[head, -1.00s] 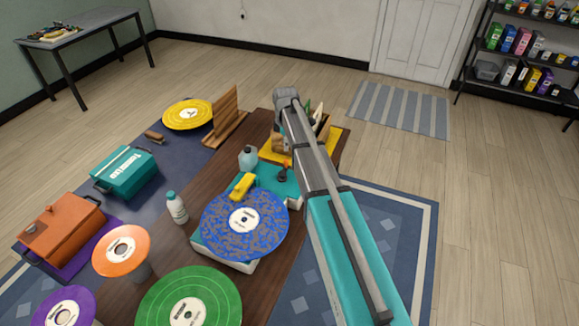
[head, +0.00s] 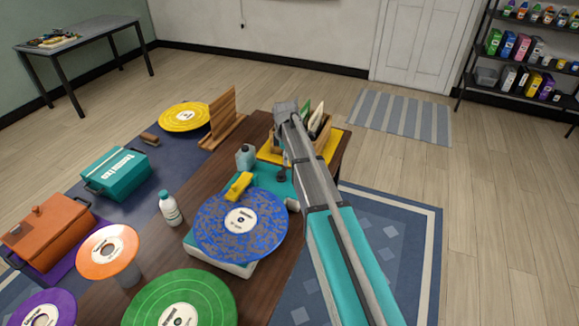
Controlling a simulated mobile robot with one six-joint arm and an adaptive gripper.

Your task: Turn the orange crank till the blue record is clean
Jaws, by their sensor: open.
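The blue record (head: 262,235), speckled with brown dirt over most of its face, lies on a teal and white machine (head: 205,251) on the wooden table. A yellow block (head: 238,186) sits at the record's far edge. I cannot make out the orange crank; my arm covers the machine's right side. A small dark knob (head: 281,175) shows beside my arm, but I cannot tell whether it belongs to the crank.
A grey-blue jug (head: 245,156) and a white bottle (head: 170,209) stand near the machine. Green (head: 205,290) and orange (head: 107,251) records are in front and left. A wooden holder (head: 328,134) on a yellow mat stands beyond. Floor is free at right.

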